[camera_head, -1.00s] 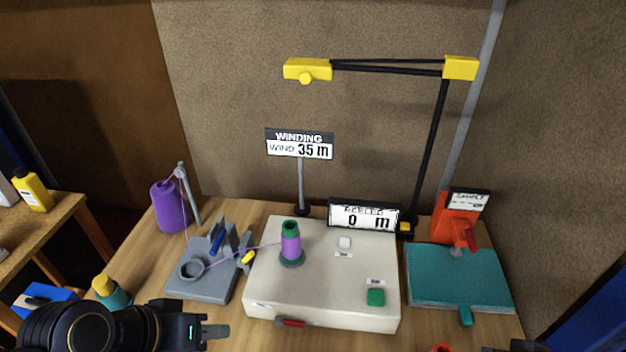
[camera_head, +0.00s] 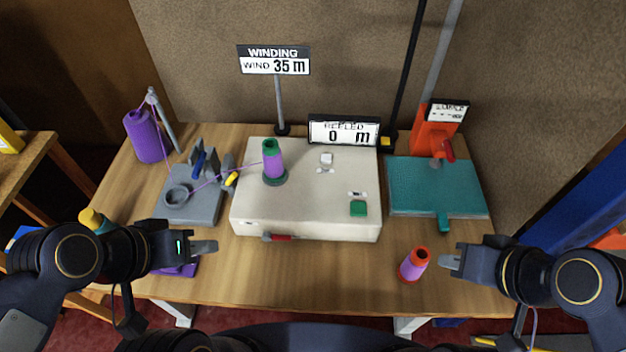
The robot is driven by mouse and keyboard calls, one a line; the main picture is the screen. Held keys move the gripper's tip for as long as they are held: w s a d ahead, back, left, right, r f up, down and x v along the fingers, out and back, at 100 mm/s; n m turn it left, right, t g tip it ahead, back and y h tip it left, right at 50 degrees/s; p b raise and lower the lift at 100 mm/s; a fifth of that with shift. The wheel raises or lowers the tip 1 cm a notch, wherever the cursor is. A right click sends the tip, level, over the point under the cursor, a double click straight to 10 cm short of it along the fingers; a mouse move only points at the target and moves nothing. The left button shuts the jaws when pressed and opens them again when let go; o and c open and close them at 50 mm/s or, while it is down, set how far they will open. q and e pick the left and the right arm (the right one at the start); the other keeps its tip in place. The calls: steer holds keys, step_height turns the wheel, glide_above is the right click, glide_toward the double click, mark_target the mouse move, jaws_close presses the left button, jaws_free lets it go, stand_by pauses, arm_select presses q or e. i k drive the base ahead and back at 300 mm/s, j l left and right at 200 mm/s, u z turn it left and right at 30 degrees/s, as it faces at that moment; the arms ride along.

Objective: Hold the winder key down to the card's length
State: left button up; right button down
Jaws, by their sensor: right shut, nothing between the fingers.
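The cream winder box (camera_head: 310,204) stands mid-table. Its green key (camera_head: 358,208) is at the front right of the top, and a small white key (camera_head: 326,158) sits further back. A green bobbin with purple thread (camera_head: 272,162) stands on the winder's left. The card (camera_head: 275,60) on a post reads "WINDING, WIND 35 m". The counter display (camera_head: 343,131) reads 0 m. My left gripper (camera_head: 212,246) is at the table's front left, left of the winder; its fingers overlap in view. My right gripper (camera_head: 447,262) is shut and empty at the front right, apart from the winder and its keys.
An orange-topped purple spool (camera_head: 413,264) stands close to the left of my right gripper. A teal board (camera_head: 436,188) with an orange device (camera_head: 436,132) is at right. A grey thread guide (camera_head: 192,202) and purple cone (camera_head: 144,136) are at left.

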mark_target(357, 209)
steer(key=u, duration=1.65)
steer(key=k+l, duration=0.6)
steer(key=k, duration=0.15)
